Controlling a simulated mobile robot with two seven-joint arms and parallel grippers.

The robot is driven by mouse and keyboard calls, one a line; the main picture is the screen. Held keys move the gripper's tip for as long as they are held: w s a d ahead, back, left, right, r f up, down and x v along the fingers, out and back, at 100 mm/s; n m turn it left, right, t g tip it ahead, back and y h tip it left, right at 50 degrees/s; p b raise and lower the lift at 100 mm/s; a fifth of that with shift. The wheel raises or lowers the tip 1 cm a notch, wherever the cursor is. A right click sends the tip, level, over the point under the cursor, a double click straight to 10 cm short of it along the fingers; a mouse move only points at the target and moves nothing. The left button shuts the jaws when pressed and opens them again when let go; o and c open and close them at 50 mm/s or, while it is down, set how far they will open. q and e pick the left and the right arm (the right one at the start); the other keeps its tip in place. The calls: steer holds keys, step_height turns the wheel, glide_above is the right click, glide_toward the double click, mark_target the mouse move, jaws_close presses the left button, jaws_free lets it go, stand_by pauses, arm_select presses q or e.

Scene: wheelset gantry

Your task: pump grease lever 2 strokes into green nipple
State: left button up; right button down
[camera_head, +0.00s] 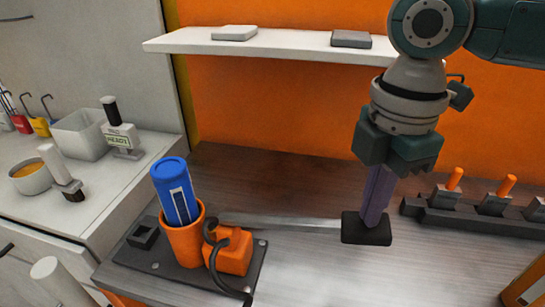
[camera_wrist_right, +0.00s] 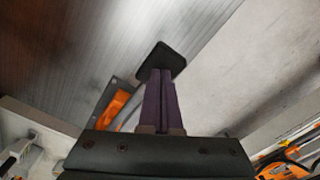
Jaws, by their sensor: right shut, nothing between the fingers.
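The grease pump has an orange body (camera_head: 228,250) with a blue cartridge (camera_head: 175,190) in an orange cup, on a dark base plate at the lower left of the head view. Its long grey lever (camera_head: 285,223) reaches right and ends in a black pad (camera_head: 365,230). My right gripper (camera_head: 373,218) is shut and empty, pointing down with its purple fingertips at the pad. In the wrist view the fingertips (camera_wrist_right: 158,76) overlap the pad (camera_wrist_right: 168,60); I cannot tell whether they touch or press it. I cannot make out a green nipple. My left gripper is out of view.
A dark rack (camera_head: 470,213) with orange-handled tools stands right of the gripper. A white shelf (camera_head: 280,43) hangs above. A white side counter (camera_head: 120,185) at left holds a bin, bowl and brush. A dark hose (camera_head: 215,265) curls by the pump.

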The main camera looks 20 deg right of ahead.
mark_target(365, 228)
steer(key=shift+f+b, duration=1.1)
steer(key=shift+f, duration=1.15)
step_height(365, 228, up, 9)
steer(key=p, duration=1.1)
steer(key=shift+r, duration=0.15)
